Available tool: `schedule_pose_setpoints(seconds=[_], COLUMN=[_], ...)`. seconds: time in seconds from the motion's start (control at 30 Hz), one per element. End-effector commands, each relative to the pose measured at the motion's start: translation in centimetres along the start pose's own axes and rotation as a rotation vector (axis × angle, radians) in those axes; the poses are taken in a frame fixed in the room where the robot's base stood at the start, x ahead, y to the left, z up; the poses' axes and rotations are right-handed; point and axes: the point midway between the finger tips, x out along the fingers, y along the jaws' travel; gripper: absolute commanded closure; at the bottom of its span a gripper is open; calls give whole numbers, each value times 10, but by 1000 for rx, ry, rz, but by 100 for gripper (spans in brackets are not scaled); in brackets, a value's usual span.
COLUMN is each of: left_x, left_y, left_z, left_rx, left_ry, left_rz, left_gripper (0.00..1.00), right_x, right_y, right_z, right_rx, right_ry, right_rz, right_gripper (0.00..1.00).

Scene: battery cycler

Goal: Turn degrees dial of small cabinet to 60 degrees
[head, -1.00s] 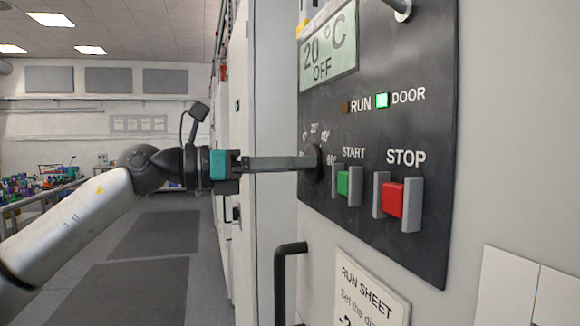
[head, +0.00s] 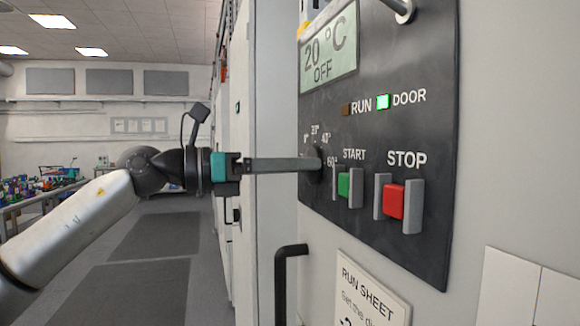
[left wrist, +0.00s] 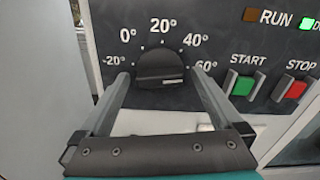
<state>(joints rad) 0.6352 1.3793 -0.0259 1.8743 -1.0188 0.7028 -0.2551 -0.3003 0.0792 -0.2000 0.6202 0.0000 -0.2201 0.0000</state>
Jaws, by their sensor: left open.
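The degrees dial (left wrist: 160,68) is a black knob on the dark control panel, with marks from -20° to 60° around it. In the left wrist view its grip bar lies nearly level, with a pale line at the right end, on the side of the 60° mark. My left gripper (left wrist: 158,76) is open, with one finger on each side of the dial; a small gap shows beside the knob. In the head view the left gripper (head: 318,164) reaches the panel from the left and its fingers hide most of the dial. My right gripper is not in view.
The green START button (head: 343,184) and red STOP button (head: 394,200) sit right of the dial between grey guards. The display (head: 328,48) reads 20 °C OFF. The DOOR lamp (head: 383,102) is lit green. A black handle (head: 281,285) stands out below.

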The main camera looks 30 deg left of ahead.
Motion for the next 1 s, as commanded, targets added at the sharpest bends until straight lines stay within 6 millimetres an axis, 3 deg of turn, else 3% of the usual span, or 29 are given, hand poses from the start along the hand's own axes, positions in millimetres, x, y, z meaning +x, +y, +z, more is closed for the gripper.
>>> schedule_pose_setpoints(seconds=[0.17,0.37,0.67,1.0], left_x=[-3,-19,-52,-101], left_y=[1,2,1,1], left_z=[-2,-5,-5,-4], left_rx=[-1,-1,0,1], left_ry=[1,1,-1,-5], left_rz=[2,5,2,1], left_gripper=[0,0,0,0], right_x=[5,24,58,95], right_y=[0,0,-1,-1], right_z=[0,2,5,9], right_rx=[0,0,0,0], right_ry=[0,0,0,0], right_rz=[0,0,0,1], right_gripper=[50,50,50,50])
